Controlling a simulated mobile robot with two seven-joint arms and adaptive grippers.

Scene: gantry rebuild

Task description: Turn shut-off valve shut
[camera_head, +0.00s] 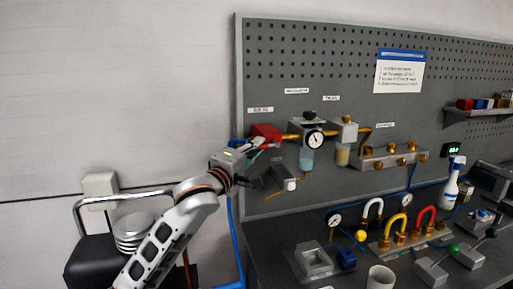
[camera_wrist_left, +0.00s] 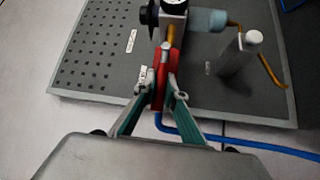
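The shut-off valve is a red part (camera_head: 266,131) at the left end of the pipe line on the grey pegboard. In the left wrist view its red handle (camera_wrist_left: 160,92) stands in line with the brass pipe. My left gripper (camera_head: 264,144) is at the valve. Its fingers (camera_wrist_left: 165,95) close in on both sides of the red handle and appear to touch it. The fingertips partly hide the handle. My right gripper is in neither view.
A gauge (camera_head: 314,139) and regulator sit right of the valve, then a brass-fitted manifold (camera_head: 392,157). A blue hose (camera_wrist_left: 240,145) runs below the valve. A chair (camera_head: 95,260) stands at lower left.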

